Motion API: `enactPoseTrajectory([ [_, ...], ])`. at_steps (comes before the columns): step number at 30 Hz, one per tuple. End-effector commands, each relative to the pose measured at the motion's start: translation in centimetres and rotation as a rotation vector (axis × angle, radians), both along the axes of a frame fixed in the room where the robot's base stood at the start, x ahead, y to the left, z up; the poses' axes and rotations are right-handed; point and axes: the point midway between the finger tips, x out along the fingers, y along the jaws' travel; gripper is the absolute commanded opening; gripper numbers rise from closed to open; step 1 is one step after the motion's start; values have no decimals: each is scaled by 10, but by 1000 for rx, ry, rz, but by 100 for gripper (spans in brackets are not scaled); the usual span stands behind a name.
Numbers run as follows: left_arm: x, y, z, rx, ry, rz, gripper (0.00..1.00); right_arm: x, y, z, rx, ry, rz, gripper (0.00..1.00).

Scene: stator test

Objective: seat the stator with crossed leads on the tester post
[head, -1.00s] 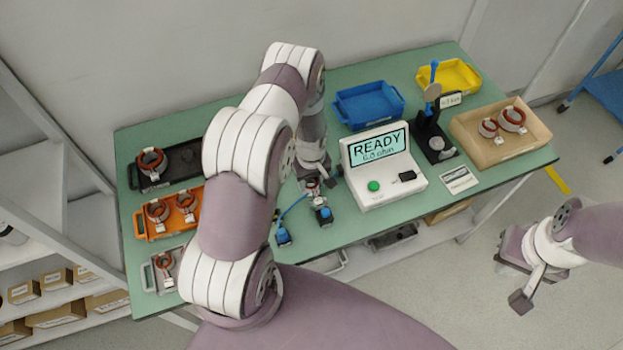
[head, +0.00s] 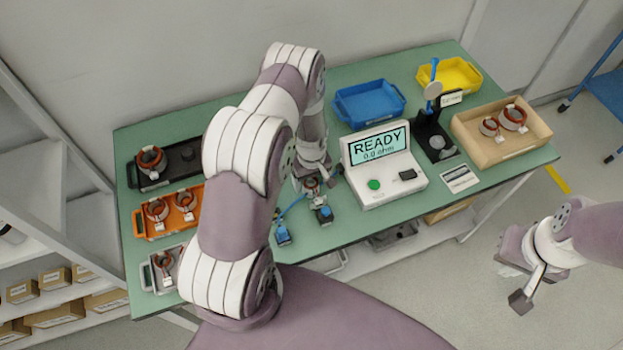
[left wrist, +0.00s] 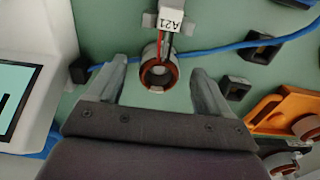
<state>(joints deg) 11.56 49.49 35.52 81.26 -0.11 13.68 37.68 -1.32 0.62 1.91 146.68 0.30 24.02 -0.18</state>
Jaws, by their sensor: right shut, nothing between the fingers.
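My left gripper (left wrist: 160,84) is open, with a gap on both sides of the stator. In the head view this stator (head: 312,186) is small and partly hidden below my left gripper (head: 313,178). The tester (head: 385,172) reads READY. My right gripper (head: 521,301) is shut and empty, off the table's front right.
Stators sit in the black tray (head: 187,160), orange tray (head: 172,226), grey tray (head: 150,283) and wooden box (head: 480,148). Blue (head: 370,116) and yellow (head: 462,88) bins stand behind. Blue-cabled clips (head: 283,236) lie near the front edge. A black stand (head: 431,128) is right of the tester.

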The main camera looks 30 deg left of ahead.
Motion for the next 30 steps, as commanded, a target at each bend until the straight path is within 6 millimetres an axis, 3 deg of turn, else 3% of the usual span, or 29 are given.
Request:
enactPoseTrajectory([
  [8,1,0,10,0,-3,0,80,0,0,-4,0,0,0,0],
  [21,1,0,113,1,-3,0,80,0,0,-29,0,0,0,0],
  [30,0,0,127,-1,1,0,80,0,0,-29,0,0,0,0],
])
